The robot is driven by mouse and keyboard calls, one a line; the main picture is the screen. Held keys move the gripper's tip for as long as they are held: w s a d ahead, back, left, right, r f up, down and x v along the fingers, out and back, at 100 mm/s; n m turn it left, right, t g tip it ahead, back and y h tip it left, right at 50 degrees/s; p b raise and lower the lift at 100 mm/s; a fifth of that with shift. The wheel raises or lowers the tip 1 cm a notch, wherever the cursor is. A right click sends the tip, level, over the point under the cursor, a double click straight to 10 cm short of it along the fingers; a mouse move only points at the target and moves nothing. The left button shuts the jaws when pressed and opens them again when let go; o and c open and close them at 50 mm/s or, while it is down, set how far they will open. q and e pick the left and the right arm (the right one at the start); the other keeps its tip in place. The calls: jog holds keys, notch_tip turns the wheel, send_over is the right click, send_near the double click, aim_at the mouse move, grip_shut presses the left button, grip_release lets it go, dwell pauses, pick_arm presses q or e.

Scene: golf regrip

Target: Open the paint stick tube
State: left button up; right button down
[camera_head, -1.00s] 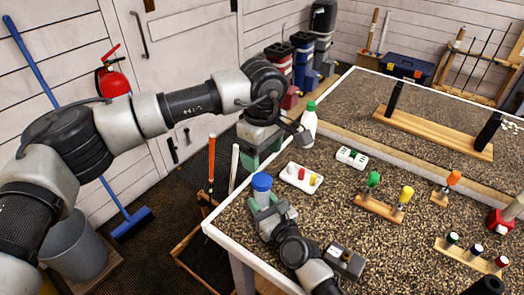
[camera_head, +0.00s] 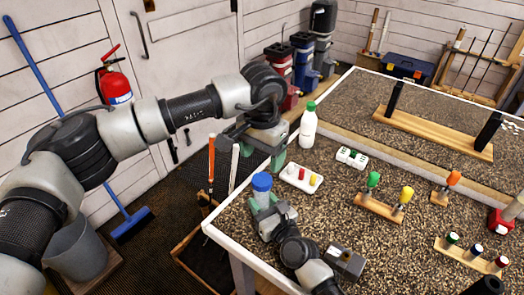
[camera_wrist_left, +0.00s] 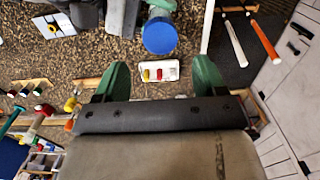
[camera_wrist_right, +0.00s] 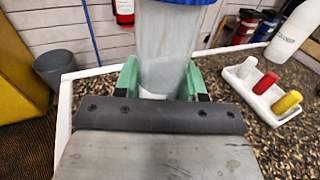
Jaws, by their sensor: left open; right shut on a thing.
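A clear, greyish tube (camera_wrist_right: 165,50) with a blue cap (camera_head: 262,182) stands upright in my right gripper (camera_head: 264,203) near the table's left edge. The right gripper's green fingers are shut around the tube's lower part. The cap is on the tube; its top is cut off in the right wrist view. My left gripper (camera_head: 260,155) is open and empty, just above and behind the cap in the head view. In the left wrist view, the blue cap (camera_wrist_left: 160,35) shows beyond the open green fingers, apart from them.
A white tray (camera_head: 290,182) with short red, yellow and white sticks lies right of the tube. A white bottle with a green cap (camera_head: 308,127) stands behind it. Wooden stands with coloured handles (camera_head: 380,208) are farther right. Clubs (camera_head: 211,160) lean beside the table.

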aim_at(262, 179)
pick_arm(q)
notch_tip(262, 179, down, 7)
jog(key=shift+f, duration=0.2)
dwell(0.3)
